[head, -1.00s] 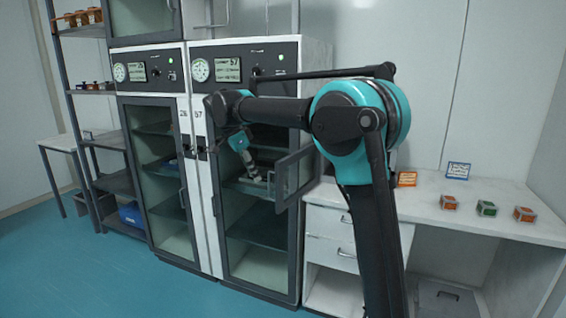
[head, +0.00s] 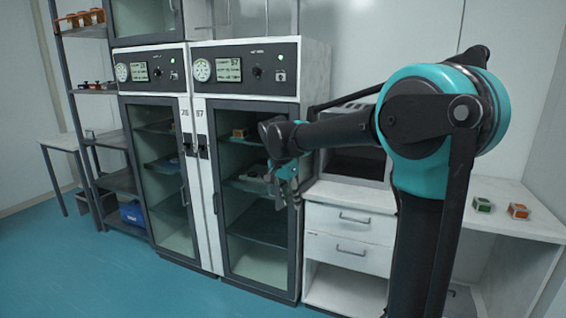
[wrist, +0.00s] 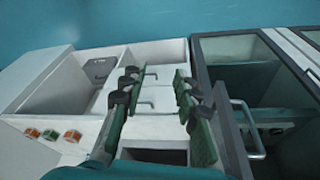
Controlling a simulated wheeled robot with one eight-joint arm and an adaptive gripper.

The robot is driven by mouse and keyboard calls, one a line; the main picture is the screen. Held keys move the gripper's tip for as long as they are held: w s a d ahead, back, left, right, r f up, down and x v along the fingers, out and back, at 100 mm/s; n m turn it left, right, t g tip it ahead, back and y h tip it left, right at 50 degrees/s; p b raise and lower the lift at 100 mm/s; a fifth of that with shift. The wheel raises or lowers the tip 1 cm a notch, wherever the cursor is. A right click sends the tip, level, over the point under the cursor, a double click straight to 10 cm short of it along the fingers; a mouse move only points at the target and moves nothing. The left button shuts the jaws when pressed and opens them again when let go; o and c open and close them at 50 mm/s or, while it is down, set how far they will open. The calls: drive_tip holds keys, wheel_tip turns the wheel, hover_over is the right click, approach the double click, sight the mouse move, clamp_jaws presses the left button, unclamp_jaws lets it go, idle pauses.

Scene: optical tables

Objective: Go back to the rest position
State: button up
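My gripper (head: 285,188) hangs in front of the right side of the right glass-fronted cabinet (head: 250,240) in the head view. The wrist camera looks down past the fingers at the white drawer unit (wrist: 165,95). My arm reaches across the right half of the head view, elbow bent and raised.
The left glass-fronted cabinet (head: 165,220) stands beside the right one. A small box (head: 240,132) sits on a shelf inside the right cabinet. A dark-fronted appliance (head: 352,165) is on the counter behind my arm. Small green (head: 483,205) and orange (head: 518,211) boxes lie at right. The blue floor (head: 90,270) is clear.

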drive_tip(key=s+d+f+n+t+y, duration=0.1)
drive_tip(key=s+d+f+n, duration=0.3)
drive_tip(key=s+d+f, duration=0.4)
drive_tip(key=s+d+f+n+t+y, duration=0.1)
drive_tip(key=s+d+f+n, duration=0.3)
drive_tip(key=s+d+f, duration=0.4)
drive_tip(key=s+f, duration=0.3)
drive_tip(key=s, duration=0.4)
drive_tip(key=shift+s+d+n, duration=0.15)
drive_tip(key=shift+d+n, duration=0.1)
drive_tip(key=shift+n, duration=0.05)
